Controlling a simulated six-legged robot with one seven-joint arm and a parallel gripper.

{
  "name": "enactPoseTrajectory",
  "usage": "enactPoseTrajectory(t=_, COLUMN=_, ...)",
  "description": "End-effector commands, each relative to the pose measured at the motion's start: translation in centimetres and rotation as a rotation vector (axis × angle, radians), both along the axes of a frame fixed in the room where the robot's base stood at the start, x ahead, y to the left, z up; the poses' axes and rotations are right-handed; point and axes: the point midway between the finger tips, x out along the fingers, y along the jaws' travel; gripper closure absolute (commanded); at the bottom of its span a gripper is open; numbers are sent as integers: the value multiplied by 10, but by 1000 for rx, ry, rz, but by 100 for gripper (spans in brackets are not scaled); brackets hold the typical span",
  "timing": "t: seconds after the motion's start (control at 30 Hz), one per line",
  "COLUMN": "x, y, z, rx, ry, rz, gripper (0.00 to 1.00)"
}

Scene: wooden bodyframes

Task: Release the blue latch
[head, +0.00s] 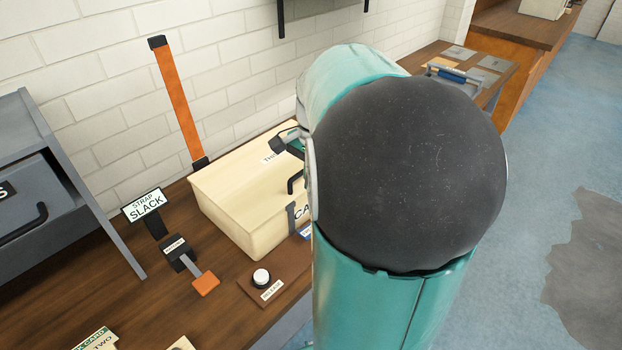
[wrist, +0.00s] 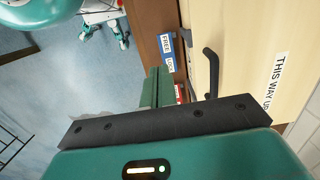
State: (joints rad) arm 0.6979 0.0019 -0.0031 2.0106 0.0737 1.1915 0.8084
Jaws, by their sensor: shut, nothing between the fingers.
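In the wrist view my gripper's green fingers (wrist: 159,72) are shut with nothing between them, beside the pale wooden box (wrist: 240,40). A blue-and-white label reading FREE (wrist: 166,42) and a LOCK label (wrist: 171,64) sit just beyond the fingertips, on a brown wooden strip. I cannot tell whether the fingers touch anything there. In the head view the box (head: 235,205) stands on the bench, and a sliver of blue (head: 305,232) shows at its front, mostly behind my arm. The blue latch itself is not clearly visible.
A black handle (wrist: 211,70) sticks out from the box near my fingers. On the bench (head: 165,290) are a white button on a wooden plate (head: 262,277), an orange-tipped lever (head: 205,283) and a strap slack sign (head: 146,204). A grey cabinet (head: 50,190) stands left.

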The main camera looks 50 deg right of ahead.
Motion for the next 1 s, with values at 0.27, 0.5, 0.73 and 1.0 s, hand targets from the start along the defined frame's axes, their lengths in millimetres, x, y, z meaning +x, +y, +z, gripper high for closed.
enactPoseTrajectory(t=0.27, x=-4, y=1, z=-6, rx=11, ry=2, rz=-4, gripper=100)
enactPoseTrajectory(t=0.5, x=-7, y=3, z=-15, rx=30, ry=1, rz=-5, gripper=100)
enactPoseTrajectory(t=0.73, x=-7, y=3, z=-15, rx=30, ry=1, rz=-3, gripper=100)
enactPoseTrajectory(t=1.0, x=-8, y=5, z=-31, rx=33, ry=3, rz=-4, gripper=100)
